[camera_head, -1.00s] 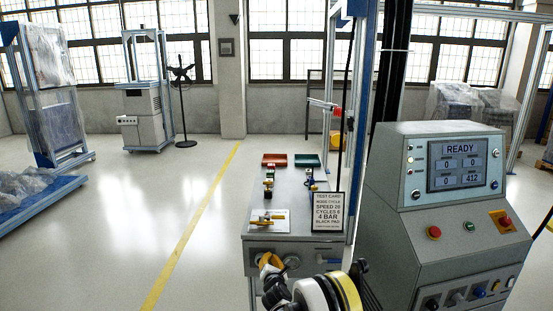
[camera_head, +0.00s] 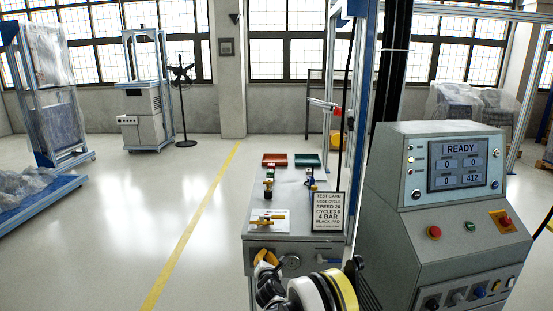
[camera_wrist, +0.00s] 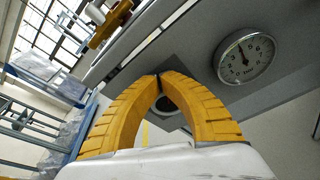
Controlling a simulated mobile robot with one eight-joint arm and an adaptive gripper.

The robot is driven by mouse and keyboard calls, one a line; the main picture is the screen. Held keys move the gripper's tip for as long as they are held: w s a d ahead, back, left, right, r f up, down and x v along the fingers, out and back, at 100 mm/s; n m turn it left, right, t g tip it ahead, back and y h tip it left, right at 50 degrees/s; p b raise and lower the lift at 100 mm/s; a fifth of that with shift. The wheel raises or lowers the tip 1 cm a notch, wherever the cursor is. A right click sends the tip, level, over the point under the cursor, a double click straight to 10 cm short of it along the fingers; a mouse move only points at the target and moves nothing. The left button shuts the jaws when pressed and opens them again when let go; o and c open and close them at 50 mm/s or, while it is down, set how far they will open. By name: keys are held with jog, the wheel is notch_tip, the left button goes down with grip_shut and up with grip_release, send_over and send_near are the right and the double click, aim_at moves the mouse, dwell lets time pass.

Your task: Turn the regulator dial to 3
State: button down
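My gripper (camera_wrist: 158,76) has yellow ribbed fingers, and their tips come together in the wrist view with only a thin dark line between them. In the head view my gripper (camera_head: 266,257) is at the front face of the grey bench, left of the gauge. Behind the fingers, the wrist view shows a dark square plate with a round dark part (camera_wrist: 166,104), possibly the regulator dial. Its marks cannot be read, and I cannot tell whether the fingertips touch it. A round white-faced pressure gauge (camera_wrist: 245,58) is to the right; it also shows in the head view (camera_head: 291,262).
A control console (camera_head: 440,210) reading READY stands close on the right. Open floor lies left of the bench.

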jog(key=shift+a+r, duration=0.15)
jog(key=shift+a, duration=0.45)
dwell(0.3)
jog(key=shift+s+r, duration=0.1)
jog(key=shift+r, duration=0.25)
jog(key=v, duration=0.3)
jog(key=f+v, duration=0.1)
jog(key=v, duration=0.1)
jog(key=shift+s+a, duration=0.25)
jog(key=shift+s, duration=0.2)
